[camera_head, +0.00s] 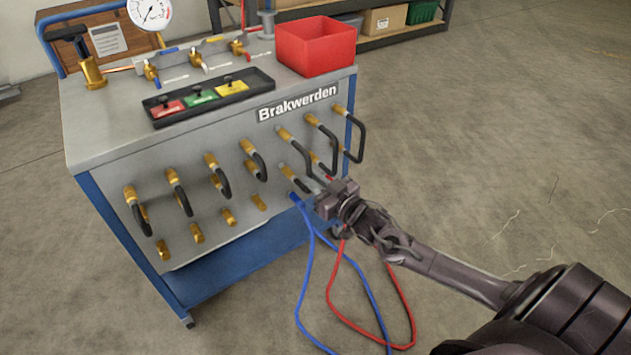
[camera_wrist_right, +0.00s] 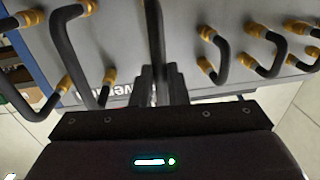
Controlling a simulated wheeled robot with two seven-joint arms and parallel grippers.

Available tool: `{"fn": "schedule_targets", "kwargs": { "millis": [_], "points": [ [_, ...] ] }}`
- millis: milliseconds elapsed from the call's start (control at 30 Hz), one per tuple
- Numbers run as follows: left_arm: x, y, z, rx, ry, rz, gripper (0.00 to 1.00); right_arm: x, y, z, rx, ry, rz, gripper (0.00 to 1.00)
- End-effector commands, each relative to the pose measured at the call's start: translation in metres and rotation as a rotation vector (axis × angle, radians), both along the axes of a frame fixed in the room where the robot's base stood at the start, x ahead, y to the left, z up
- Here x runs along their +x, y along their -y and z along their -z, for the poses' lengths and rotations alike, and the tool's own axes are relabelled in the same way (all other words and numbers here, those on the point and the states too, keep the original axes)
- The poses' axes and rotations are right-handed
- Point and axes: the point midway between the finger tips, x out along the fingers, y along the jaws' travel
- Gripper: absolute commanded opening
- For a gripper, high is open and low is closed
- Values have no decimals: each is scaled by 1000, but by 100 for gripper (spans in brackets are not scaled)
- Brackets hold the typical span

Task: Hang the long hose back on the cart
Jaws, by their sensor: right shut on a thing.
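The cart (camera_head: 110,130) is grey and blue with the label "Brakwerden", and its sloped front carries rows of brass fittings. Several short black hoses are looped on these fittings. My right gripper (camera_head: 322,197) is at the lower right of the front panel. In the right wrist view its fingers (camera_wrist_right: 165,88) are shut on a black hose (camera_wrist_right: 155,42) that runs up to a brass fitting. The hose's far end is hidden by the gripper. A blue hose (camera_head: 307,255) and a red hose (camera_head: 341,268) hang in long loops below the gripper to the floor. My left gripper is out of view.
A shelf (camera_head: 400,32) with a cardboard box stands behind. The floor right of the cart is mostly clear.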

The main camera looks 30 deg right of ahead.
Motion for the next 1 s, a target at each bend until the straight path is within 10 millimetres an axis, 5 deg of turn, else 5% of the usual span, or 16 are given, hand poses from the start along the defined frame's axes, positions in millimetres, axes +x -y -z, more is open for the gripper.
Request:
{"fn": "schedule_targets", "kwargs": {
  "millis": [1000],
  "points": [
    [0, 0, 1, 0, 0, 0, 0, 16, -1, -2, 1, 3, 1, 0]
  ]
}}
